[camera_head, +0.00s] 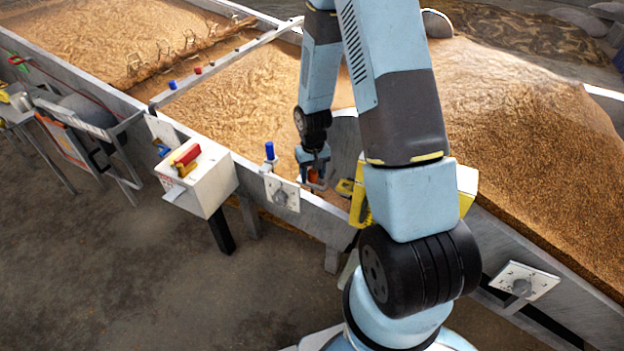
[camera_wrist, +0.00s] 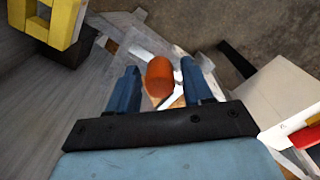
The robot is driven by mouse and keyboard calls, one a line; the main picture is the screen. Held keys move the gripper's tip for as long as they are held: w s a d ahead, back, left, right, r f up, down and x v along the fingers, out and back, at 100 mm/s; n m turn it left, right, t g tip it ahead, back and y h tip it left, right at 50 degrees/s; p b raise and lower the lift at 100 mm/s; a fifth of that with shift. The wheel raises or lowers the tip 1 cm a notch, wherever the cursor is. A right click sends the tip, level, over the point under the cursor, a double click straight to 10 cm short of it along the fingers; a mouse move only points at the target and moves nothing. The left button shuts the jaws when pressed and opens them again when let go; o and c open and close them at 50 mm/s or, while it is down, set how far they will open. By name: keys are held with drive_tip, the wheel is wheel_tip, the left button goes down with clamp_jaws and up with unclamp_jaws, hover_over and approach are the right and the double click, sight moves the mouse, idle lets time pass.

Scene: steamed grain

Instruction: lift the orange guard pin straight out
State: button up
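The orange guard pin (camera_wrist: 159,77) shows its rounded orange top between the two blue fingers of my gripper (camera_wrist: 160,68) in the wrist view. A gap shows on each side of the pin, so the gripper is open around it and not touching it in this view. In the head view, my gripper (camera_head: 314,168) points down at the trough wall, and a bit of the orange pin (camera_head: 313,176) shows at its fingers. The pin's lower part and its seat are mostly hidden.
A yellow part (camera_head: 359,198) stands close to the right of my gripper. A plate with a dial (camera_head: 282,193) and a blue-topped post (camera_head: 270,152) are to the left. A white box with a red handle (camera_head: 197,179) is farther left. Grain (camera_head: 240,95) fills the troughs behind.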

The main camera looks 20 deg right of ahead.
clamp_jaws()
idle(0.3)
wheel_tip(320, 180, up, 10)
drive_tip(key=shift+r, duration=0.1)
idle(0.5)
